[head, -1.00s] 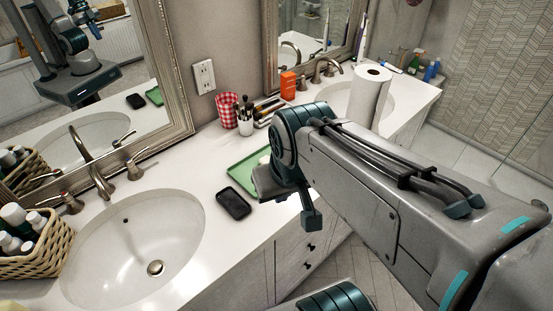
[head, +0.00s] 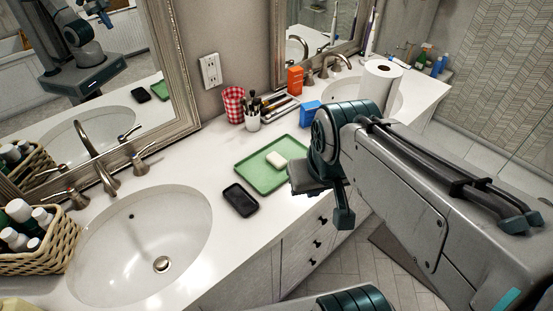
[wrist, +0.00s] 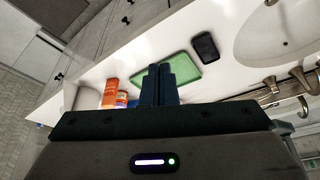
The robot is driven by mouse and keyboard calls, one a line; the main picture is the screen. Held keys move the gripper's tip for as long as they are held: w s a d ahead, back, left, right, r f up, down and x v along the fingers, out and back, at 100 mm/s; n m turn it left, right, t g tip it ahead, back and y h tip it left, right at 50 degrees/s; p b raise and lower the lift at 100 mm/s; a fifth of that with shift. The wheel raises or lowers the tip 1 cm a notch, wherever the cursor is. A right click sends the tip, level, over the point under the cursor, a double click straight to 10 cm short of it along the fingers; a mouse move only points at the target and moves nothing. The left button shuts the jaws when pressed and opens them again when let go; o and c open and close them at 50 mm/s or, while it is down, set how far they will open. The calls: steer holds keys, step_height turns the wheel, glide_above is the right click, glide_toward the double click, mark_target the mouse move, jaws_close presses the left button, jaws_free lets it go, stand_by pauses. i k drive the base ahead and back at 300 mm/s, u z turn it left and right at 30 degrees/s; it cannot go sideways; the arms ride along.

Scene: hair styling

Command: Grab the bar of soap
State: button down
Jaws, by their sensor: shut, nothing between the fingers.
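A small white bar of soap (head: 276,160) lies on a green tray (head: 258,179) on the white counter in the head view. The tray also shows in the wrist view (wrist: 181,74), where the soap is not visible, hidden behind my fingers. My gripper (wrist: 160,72) has its two dark fingers together in the wrist view, with nothing between them. In the head view my arm's end is just right of the tray and soap, apart from the soap; the fingertips are hidden there.
A black phone (head: 240,200) lies left of the tray, near the sink (head: 140,245). Behind are a red checkered cup (head: 233,104), a white cup of brushes (head: 252,121), an orange box (head: 295,79) and a blue box (head: 309,114). A paper roll (head: 377,86) stands at the right.

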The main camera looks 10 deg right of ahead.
mark_target(274, 158)
steer(key=k, duration=1.2)
steer(key=z, duration=1.05)
steer(key=i, duration=1.5)
steer(key=u, duration=0.9)
steer(key=i, duration=0.55)
steer(key=u, duration=0.6)
